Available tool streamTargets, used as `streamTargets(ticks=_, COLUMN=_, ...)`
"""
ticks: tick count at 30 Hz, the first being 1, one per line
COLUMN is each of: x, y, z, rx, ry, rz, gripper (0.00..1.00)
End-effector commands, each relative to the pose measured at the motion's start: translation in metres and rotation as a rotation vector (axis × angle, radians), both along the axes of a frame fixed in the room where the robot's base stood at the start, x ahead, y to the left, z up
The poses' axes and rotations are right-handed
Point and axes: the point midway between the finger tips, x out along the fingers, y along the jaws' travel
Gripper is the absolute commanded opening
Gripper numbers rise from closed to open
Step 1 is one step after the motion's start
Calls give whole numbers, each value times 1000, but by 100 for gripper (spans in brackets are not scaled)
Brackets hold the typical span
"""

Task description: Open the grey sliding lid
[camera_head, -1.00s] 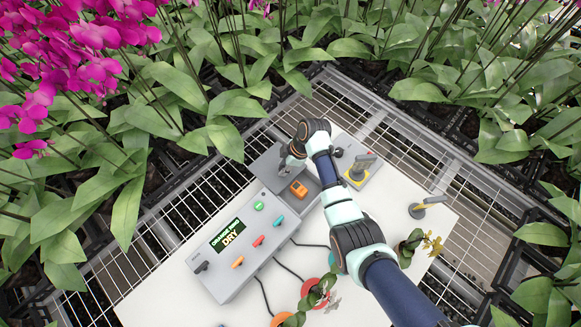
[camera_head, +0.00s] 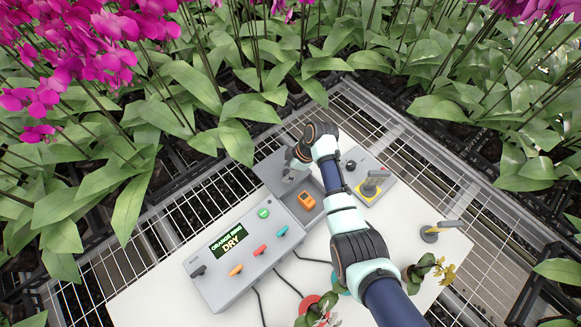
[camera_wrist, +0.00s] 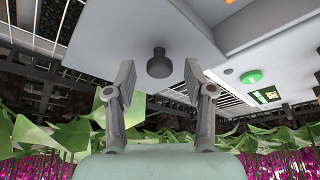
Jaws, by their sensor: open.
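The grey sliding lid (camera_head: 270,168) lies at the back of the grey box, offset to the far left, and the compartment (camera_head: 318,214) in front of it is uncovered. A dark round knob (camera_wrist: 160,62) stands on the lid's grey face in the wrist view. My gripper (camera_head: 292,163) is over the lid in the head view and partly hides it. In the wrist view my gripper (camera_wrist: 159,70) is open, with one finger on each side of the knob and visible gaps. It holds nothing.
An orange device (camera_head: 306,201) sits in the uncovered compartment. A console (camera_head: 215,290) with a lit display and coloured levers adjoins it. A yellow-based joystick (camera_head: 371,186), a grey lever (camera_head: 440,229) and small plants are to the right. Orchids and mesh benches surround the white table (camera_head: 420,262).

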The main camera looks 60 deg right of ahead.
Motion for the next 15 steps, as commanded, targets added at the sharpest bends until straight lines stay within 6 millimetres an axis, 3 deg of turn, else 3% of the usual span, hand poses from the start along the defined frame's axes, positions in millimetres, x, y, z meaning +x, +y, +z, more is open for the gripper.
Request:
streamTargets(ticks=5, x=-9, y=-5, z=25, rx=-4, ry=-3, rz=-1, gripper=54)
streamTargets(ticks=15, x=-36, y=-18, z=97, rx=-3, ry=-1, rz=-1, gripper=54)
